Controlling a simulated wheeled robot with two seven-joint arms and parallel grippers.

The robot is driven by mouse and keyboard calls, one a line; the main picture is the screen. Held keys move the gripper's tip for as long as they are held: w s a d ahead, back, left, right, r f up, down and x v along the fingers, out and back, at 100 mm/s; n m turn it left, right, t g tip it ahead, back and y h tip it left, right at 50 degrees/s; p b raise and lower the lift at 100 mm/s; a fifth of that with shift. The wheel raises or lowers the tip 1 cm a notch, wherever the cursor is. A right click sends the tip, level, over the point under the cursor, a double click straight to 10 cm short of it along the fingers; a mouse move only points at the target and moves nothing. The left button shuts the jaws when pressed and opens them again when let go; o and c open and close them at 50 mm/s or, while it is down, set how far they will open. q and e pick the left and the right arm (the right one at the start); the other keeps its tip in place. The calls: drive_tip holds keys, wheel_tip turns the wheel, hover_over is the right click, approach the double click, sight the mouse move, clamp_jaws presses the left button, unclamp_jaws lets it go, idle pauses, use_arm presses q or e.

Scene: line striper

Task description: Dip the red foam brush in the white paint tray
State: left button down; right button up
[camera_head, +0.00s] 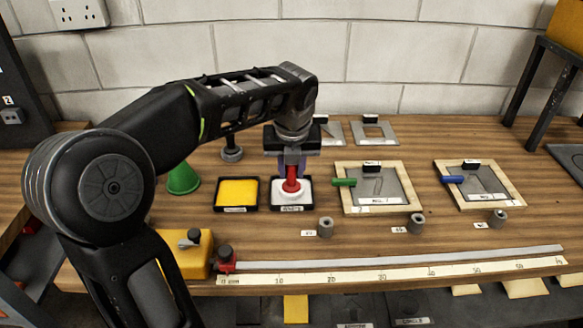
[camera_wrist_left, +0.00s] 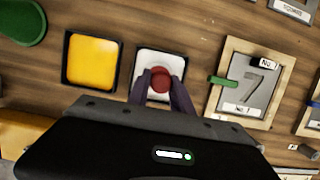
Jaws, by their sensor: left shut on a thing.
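The red foam brush (camera_head: 291,182) is upright in my left gripper (camera_head: 292,168), which is shut on it. In the left wrist view its round red top (camera_wrist_left: 160,80) shows between the fingers of my left gripper (camera_wrist_left: 160,90). The brush is over the white paint tray (camera_head: 307,205), and its lower end appears to be at the white paint. I cannot tell how deep it sits. The tray also shows in the left wrist view (camera_wrist_left: 152,58), partly covered by the gripper. My right gripper is not in view.
A yellow paint tray (camera_head: 237,194) stands just left of the white one. A green cone (camera_head: 183,178) is farther left. Framed stencils (camera_head: 378,188) with green and blue handles lie to the right. A long ruler strip (camera_head: 400,274) runs along the front edge.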

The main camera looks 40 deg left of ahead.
use_arm(q)
drive_tip(key=shift+r+p, duration=2.15)
drive_tip(key=shift+r, duration=0.15)
drive_tip(key=shift+f, duration=0.1)
